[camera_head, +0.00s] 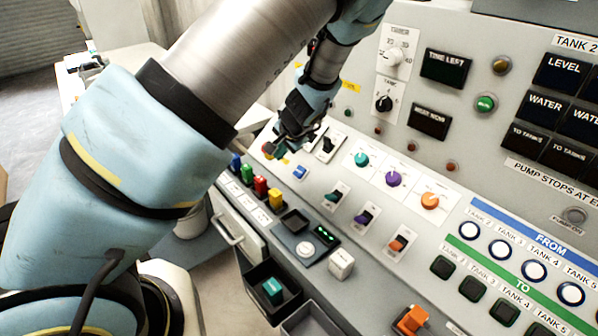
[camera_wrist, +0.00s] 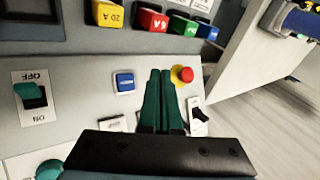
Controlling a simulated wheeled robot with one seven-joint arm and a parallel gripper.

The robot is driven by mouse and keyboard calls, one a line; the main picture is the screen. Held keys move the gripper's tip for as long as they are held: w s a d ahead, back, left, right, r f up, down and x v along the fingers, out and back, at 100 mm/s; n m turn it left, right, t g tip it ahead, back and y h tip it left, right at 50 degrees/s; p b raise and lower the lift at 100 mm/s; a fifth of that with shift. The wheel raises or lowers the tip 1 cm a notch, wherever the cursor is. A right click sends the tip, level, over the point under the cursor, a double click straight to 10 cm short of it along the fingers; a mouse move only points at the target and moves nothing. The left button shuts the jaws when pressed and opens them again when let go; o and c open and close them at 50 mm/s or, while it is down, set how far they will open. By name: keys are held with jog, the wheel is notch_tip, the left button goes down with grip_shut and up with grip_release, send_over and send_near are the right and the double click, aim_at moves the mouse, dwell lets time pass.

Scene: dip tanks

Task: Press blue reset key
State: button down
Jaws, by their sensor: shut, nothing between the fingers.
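The blue reset key (camera_wrist: 124,82) is a small square blue button in a white frame on the sloping grey panel. It also shows in the head view (camera_head: 300,172), just right of and below my gripper (camera_head: 277,150). In the wrist view my gripper (camera_wrist: 161,74) has its two dark green fingers together, with nothing between them. The fingertips appear to the right of the blue key, apart from it in the picture. How high they are above the panel I cannot tell.
A red button on a yellow base (camera_wrist: 182,75) is close beside my fingertips. Upright panels with displays (camera_head: 444,67) rise behind.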

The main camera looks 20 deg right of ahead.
jog(key=shift+f, duration=0.1)
jog(key=b, duration=0.4)
send_over(294, 172)
jog(key=s+a, duration=0.2)
jog(key=s, duration=0.1)
notch_tip(294, 172, down, 6)
jog(key=shift+w+d+r, duration=0.15)
jog(key=shift+r, duration=0.1)
jog(key=shift+w+d+f+b, duration=0.15)
jog(key=shift+d+f+b, duration=0.15)
jog(key=shift+d+f, duration=0.35)
dwell(0.8)
jog(key=shift+d+f+b, duration=0.25)
jog(key=shift+f+b, duration=0.05)
jog(key=shift+w+d+f, duration=0.1)
jog(key=shift+d+f, duration=0.1)
jog(key=shift+f, duration=0.1)
dwell(0.8)
jog(key=shift+r, duration=0.1)
jog(key=shift+a+r, duration=0.5)
jog(key=shift+r, duration=0.05)
jog(key=shift+r, duration=0.1)
dwell(0.3)
